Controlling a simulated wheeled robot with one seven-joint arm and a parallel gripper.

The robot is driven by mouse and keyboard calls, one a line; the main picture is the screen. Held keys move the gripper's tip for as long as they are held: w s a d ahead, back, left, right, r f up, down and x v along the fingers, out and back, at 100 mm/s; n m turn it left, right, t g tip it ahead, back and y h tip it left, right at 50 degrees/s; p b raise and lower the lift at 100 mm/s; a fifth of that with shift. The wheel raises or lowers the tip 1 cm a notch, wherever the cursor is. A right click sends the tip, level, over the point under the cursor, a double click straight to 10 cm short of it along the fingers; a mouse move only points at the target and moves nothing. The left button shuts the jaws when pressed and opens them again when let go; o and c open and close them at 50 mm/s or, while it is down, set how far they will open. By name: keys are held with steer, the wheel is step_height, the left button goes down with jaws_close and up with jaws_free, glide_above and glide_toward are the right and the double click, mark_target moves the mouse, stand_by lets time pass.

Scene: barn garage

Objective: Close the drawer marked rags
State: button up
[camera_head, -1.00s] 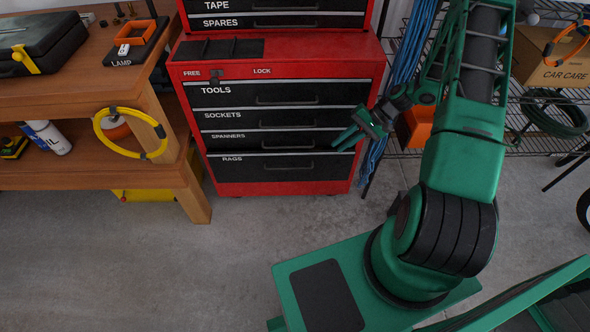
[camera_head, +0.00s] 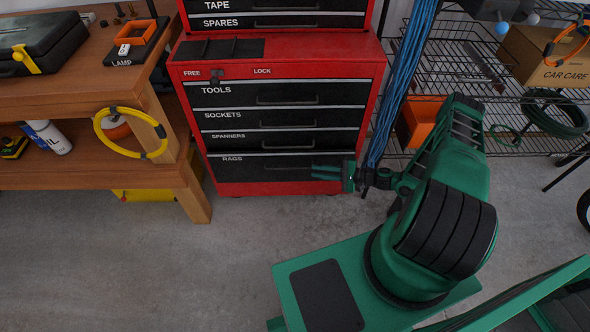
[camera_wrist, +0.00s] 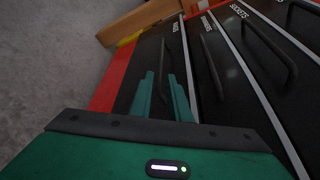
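The red tool chest has black drawers. The drawer marked rags (camera_head: 245,174) is the lowest, with a dark bar handle (camera_head: 288,168). Whether its front stands out from the drawers above is hard to tell. My gripper (camera_head: 313,172) is low at the chest's right side, its fingers pointing left in front of the rags drawer near the handle's right end. In the wrist view, the two green fingers (camera_wrist: 164,90) are apart, one on each side of the rags handle (camera_wrist: 163,62). No grip on the handle shows; contact cannot be told.
Above are the spanners (camera_head: 250,141), sockets (camera_head: 245,119) and tools (camera_head: 240,96) drawers, which look shut. A wooden workbench (camera_head: 186,180) stands left. A wire shelf (camera_head: 470,70) with blue cables (camera_head: 402,80) stands right.

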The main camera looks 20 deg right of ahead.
steer(key=x, duration=1)
steer(key=shift+w+a, duration=0.2)
steer(key=shift+a, duration=0.15)
jaws_close()
steer(key=shift+d+f, duration=0.1)
stand_by(1.0)
